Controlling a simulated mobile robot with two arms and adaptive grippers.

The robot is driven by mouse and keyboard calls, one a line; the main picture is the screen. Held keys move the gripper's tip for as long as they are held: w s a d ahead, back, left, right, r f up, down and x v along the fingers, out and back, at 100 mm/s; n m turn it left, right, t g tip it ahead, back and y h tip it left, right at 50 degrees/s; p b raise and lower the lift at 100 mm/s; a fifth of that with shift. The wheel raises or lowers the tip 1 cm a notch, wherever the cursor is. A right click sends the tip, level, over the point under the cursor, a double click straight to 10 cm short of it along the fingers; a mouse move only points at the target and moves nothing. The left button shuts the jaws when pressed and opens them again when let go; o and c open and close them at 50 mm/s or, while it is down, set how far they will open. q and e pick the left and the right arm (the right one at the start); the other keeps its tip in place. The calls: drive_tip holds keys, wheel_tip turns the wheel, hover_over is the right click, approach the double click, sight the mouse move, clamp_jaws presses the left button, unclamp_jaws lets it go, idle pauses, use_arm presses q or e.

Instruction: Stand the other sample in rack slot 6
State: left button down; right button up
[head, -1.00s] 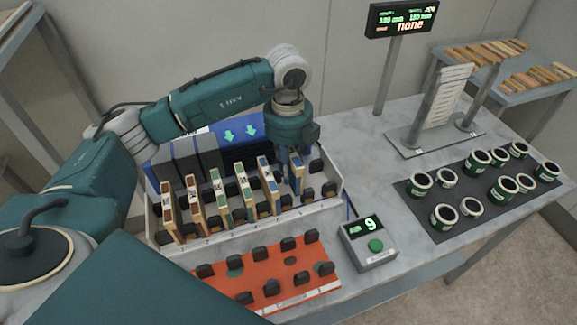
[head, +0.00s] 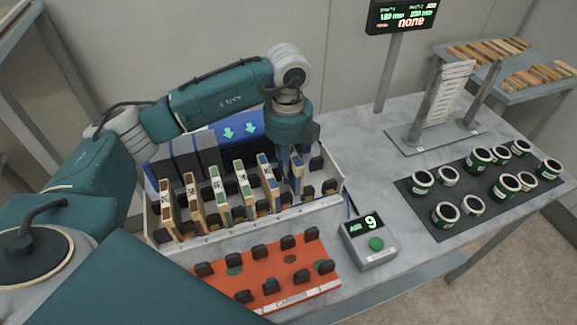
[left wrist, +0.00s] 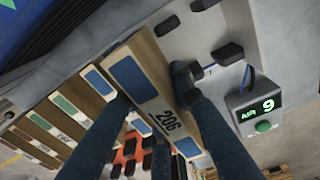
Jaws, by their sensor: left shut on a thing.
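A wooden sample with a blue patch and the label 206 (left wrist: 140,75) is between the two fingers of my left gripper (left wrist: 152,88), in the left wrist view. In the head view my left gripper (head: 292,160) points down over the right part of the white rack (head: 240,221), shut on this sample (head: 299,172). The sample stands upright, just right of another blue-marked sample (head: 268,178). Its lower end is at rack level, partly hidden; I cannot tell whether it is fully seated. My right gripper is not in view.
Several upright samples fill the rack to the left, close by. In front lies an orange carrier (head: 290,262) with black holders. A grey box (head: 368,243) displays 9. Several cans stand on a dark mat (head: 405,195) at right. Blue and grey blocks stand behind the rack.

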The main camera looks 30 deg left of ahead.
use_arm(q)
drive_tip(key=shift+f+b, duration=0.75)
drive_tip(key=shift+f, duration=0.3)
drive_tip(key=shift+f, duration=0.15)
drive_tip(key=shift+f+b, duration=0.5)
drive_tip(key=shift+b, duration=0.05)
drive_tip(key=shift+f+b, duration=0.55)
drive_tip(key=shift+f, duration=0.25)
drive_tip(key=c, duration=1.4)
unclamp_jaws()
drive_tip(key=shift+o, duration=0.5)
